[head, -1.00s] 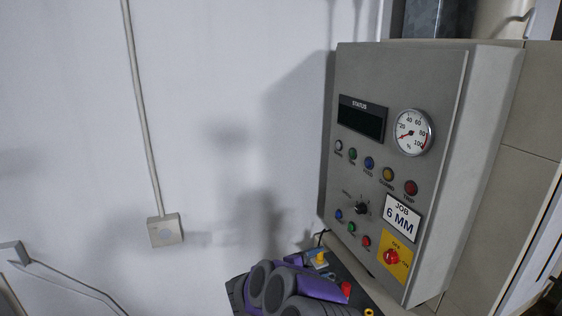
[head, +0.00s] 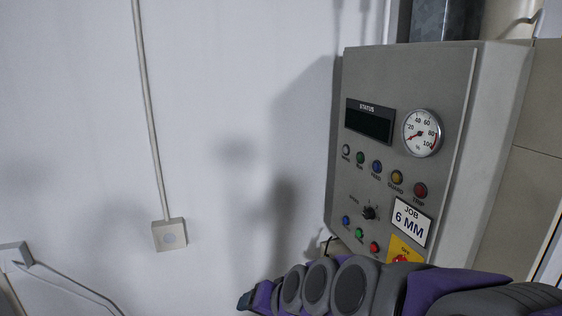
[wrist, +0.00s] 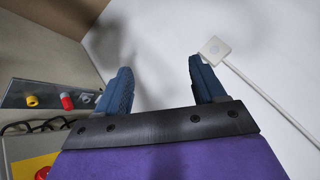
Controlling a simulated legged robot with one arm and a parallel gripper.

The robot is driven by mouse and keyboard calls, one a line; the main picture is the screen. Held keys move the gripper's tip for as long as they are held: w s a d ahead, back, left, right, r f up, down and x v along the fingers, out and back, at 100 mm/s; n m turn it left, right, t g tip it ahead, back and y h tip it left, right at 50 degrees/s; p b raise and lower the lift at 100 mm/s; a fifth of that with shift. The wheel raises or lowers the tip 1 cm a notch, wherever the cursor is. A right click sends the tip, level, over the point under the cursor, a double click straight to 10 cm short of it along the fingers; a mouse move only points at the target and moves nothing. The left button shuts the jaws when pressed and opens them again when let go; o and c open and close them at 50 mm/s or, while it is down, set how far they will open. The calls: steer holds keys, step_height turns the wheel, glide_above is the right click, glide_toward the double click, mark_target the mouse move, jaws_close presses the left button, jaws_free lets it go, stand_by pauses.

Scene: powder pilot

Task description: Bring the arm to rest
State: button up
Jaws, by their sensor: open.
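My gripper (head: 245,301) is low in the head view, at the left end of my purple and grey arm, which stretches across the bottom right. In the wrist view my gripper (wrist: 162,84) shows two blue fingers spread apart with nothing between them. Beyond the fingers is white wall. The gripper appears clear of the control panel (head: 455,150), whose lower edge is hidden behind my arm.
The panel's red stop button (head: 401,258) on its yellow plate is partly covered by my arm. A bracket with a yellow knob (wrist: 32,101) and a red knob (wrist: 66,101) is left of the fingers. A wall box (head: 169,235) hangs under a conduit (head: 150,110).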

steer(key=s+d+f+g+h, duration=0.2)
steer(key=s+d, duration=0.4)
steer(key=s, duration=0.3)
steer(key=s+d+f+n+g+h+b, duration=0.1)
steer(key=s+d+f+g+h, duration=0.1)
steer(key=s+d, duration=0.4)
steer(key=s+d+f+g+h, duration=0.1)
steer(key=s+d+f+g, duration=0.2)
steer(key=s, duration=1)
steer(key=d, duration=0.3)
steer(key=shift+n+g+h, duration=0.3)
steer(key=shift+g+h, duration=0.1)
steer(key=shift+f, duration=0.1)
steer(key=shift+c, duration=0.4)
